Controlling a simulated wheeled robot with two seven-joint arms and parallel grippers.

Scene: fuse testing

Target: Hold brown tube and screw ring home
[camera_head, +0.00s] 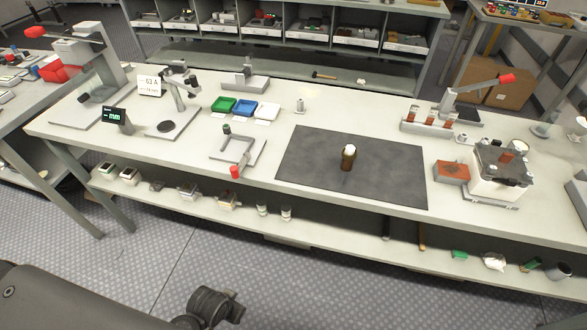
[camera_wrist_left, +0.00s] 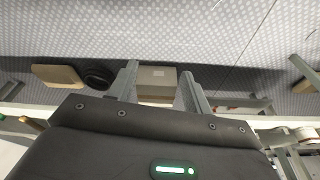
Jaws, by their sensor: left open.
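The brown tube (camera_head: 347,162) stands upright on the dark grey mat (camera_head: 310,165) in the head view. A white piece (camera_head: 349,149) sits at its top; I cannot tell whether this is the ring or how it is seated. In the left wrist view my left gripper (camera_wrist_left: 158,75) is open, its two grey fingers apart and nothing held between them. It points over the floor, away from the tube, and neither tube nor ring shows in that view. My right gripper is not in view.
Left of the mat stands a fixture with a red knob (camera_head: 235,172). Green (camera_head: 223,106), blue (camera_head: 243,108) and white trays lie behind it. Right of the mat are a brick-red block (camera_head: 451,171) and a terminal box (camera_head: 497,180). The mat around the tube is clear.

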